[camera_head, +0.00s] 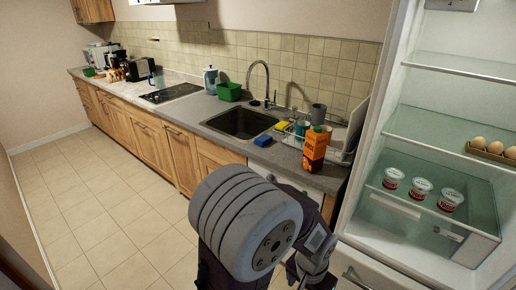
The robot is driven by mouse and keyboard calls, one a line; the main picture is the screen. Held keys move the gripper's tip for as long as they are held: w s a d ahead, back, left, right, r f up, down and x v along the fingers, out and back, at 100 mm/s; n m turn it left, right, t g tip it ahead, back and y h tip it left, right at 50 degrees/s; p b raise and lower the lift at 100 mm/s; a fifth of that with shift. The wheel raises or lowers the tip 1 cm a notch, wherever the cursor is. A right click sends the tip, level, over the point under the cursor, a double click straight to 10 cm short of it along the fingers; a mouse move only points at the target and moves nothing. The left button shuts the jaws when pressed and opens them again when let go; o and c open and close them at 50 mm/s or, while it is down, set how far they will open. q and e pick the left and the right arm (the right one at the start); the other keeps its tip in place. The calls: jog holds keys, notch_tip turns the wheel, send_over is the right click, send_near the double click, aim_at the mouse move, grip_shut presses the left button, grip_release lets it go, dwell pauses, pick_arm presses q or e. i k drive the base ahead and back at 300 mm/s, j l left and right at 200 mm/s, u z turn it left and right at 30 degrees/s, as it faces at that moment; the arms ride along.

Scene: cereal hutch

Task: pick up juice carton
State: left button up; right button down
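The juice carton (315,148) is orange and dark with a green cap. It stands upright near the right end of the grey counter (219,119), in front of the dish rack. One of my arms fills the lower middle of the head view, below and in front of the carton. Its gripper fingers cannot be made out, and no gripper is seen touching the carton. My other gripper does not show.
An open fridge (440,113) stands close on the right, with yogurt cups (421,188) and an egg carton (493,153). The sink (240,123), a blue sponge (263,141) and a dish rack (343,155) are near the carton. The tiled floor on the left is clear.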

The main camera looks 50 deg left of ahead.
aim_at(315, 144)
jog(key=u, duration=1.1)
